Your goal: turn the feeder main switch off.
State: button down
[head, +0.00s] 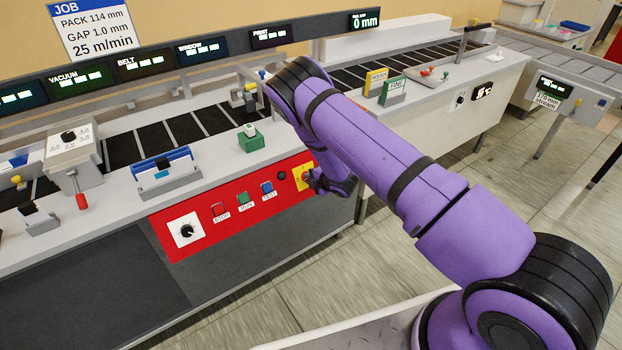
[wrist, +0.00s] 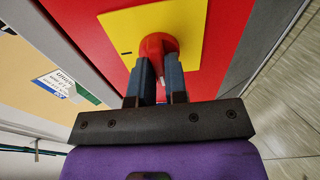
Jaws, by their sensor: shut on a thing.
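The main switch is a red rotary handle (wrist: 158,46) on a yellow plate (wrist: 190,22), seen in the wrist view. My gripper (wrist: 162,78) is shut on the red handle, with one dark finger on each side of it. In the head view the yellow plate (head: 301,174) sits at the right end of the red control panel (head: 206,236), and my gripper (head: 312,182) reaches it from the right. My purple arm and gripper hide the handle's far part there, and its exact angle is hard to read.
Left of the plate on the red panel are a black knob (head: 187,231), a red STOP button (head: 219,210), a green button (head: 243,199) and a blue button (head: 267,188). A green block (head: 251,142) stands on the ledge above. The floor in front is clear.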

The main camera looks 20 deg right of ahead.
jog(key=c, duration=1.1)
grip_release()
jog(key=shift+c, duration=0.2)
jog(key=v, duration=1)
jog(key=shift+s, duration=0.35)
jog(key=shift+d+r, duration=0.1)
jog(key=shift+d, duration=0.05)
